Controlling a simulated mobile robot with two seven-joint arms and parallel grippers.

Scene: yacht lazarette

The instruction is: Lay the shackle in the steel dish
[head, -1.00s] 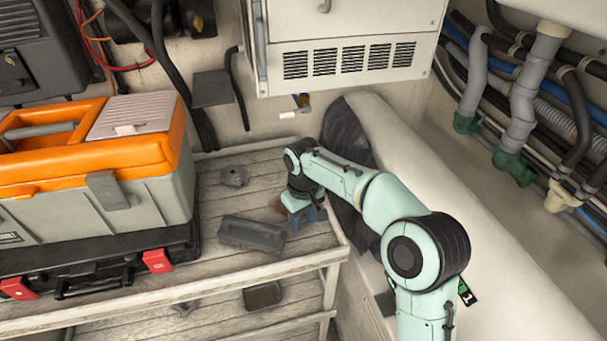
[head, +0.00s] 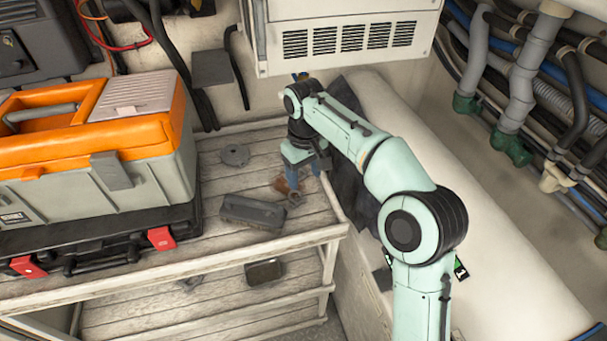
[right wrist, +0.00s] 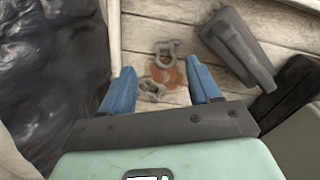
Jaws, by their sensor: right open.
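My right gripper (head: 303,168) is open and points down over the back right of the slatted upper shelf. In the right wrist view its blue fingers (right wrist: 163,88) stand apart. A small grey shackle-like piece (right wrist: 152,88) shows between the fingertips, not gripped. A grey shackle (right wrist: 165,50) lies just beyond them on the boards; it shows in the head view (head: 294,198) just below the gripper. A round grey flat piece (head: 235,155) lies on the shelf left of the gripper; I cannot tell whether it is the steel dish. My left gripper is out of view.
A grey oblong block (head: 252,212) lies near the shelf's front edge. An orange and grey toolbox (head: 95,150) on a black case fills the left. A dark shallow tray-like thing (head: 264,272) lies on the lower shelf.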

